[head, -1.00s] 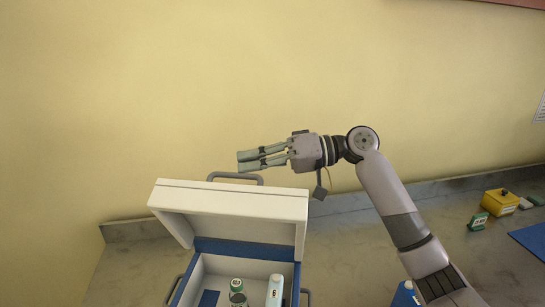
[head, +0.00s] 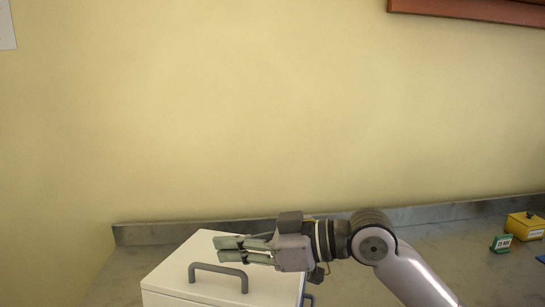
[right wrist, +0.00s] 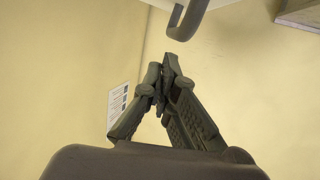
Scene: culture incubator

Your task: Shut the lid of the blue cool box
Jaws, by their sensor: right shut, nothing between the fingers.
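The blue cool box's white lid (head: 213,249) lies down over the box at the bottom of the head view, its grey handle (head: 218,271) towards the near edge. The box's front and the seam are cut off below, so I cannot tell if the lid is fully shut. A strip of blue body (head: 303,288) shows at its right. My right gripper (head: 230,249) is shut and empty, over the lid just behind the handle; contact is unclear. The right wrist view shows its fingers (right wrist: 165,82) together, with the handle (right wrist: 186,20) beyond them. My left gripper is out of view.
A yellow box (head: 524,226) and a small green box (head: 501,243) stand on the grey counter at the far right. A low upstand (head: 160,232) runs along the yellow wall behind. The counter left of the cool box is clear.

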